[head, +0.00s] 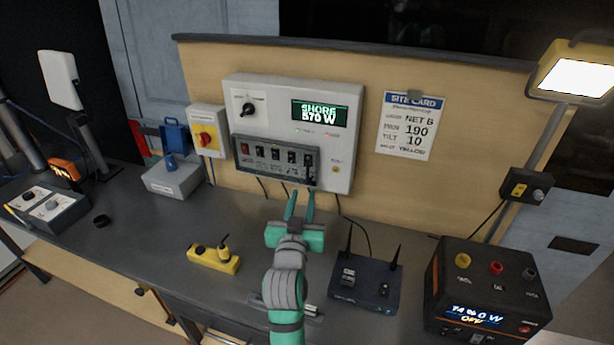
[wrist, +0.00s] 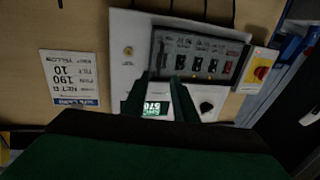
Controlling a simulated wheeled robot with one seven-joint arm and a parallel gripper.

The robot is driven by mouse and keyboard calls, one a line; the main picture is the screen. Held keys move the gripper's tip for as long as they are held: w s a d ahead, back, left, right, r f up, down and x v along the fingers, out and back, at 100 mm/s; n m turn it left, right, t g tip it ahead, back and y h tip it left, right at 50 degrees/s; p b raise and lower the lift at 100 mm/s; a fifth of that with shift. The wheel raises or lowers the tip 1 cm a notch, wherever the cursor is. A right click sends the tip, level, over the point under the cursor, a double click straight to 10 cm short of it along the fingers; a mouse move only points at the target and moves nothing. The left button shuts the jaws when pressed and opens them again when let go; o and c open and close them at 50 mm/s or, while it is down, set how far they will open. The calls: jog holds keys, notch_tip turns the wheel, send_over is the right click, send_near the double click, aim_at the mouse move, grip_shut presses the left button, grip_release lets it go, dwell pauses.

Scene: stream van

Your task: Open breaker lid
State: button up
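The grey power box (head: 345,150) is fixed to the wooden back panel. Its breaker lid (head: 268,141), a dark-framed cover, lies over a row of several breaker switches and looks shut. In the wrist view, which is upside down, the breaker lid (wrist: 230,84) is beyond the fingertips, towards the right. My gripper (head: 300,207) is below the lid in the head view, above the bench, with its two green fingers apart and nothing between them. The fingers also show open in the wrist view (wrist: 161,90), where they partly cover the box's lit screen (wrist: 157,108).
A red-and-yellow rotary switch (head: 205,140) is left of the box, and a site card (head: 410,125) is at right. A yellow device (head: 213,259), a router with aerials (head: 366,283) and a black power unit (head: 488,290) stand on the bench. Cables hang below the box.

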aim_at(308, 174)
jog(key=w, duration=0.6)
jog(key=w+d, duration=0.1)
jog(key=w, duration=0.2)
jog(key=shift+w+d, duration=0.1)
jog(key=shift+w, duration=0.3)
grip_shut()
dwell(1.0)
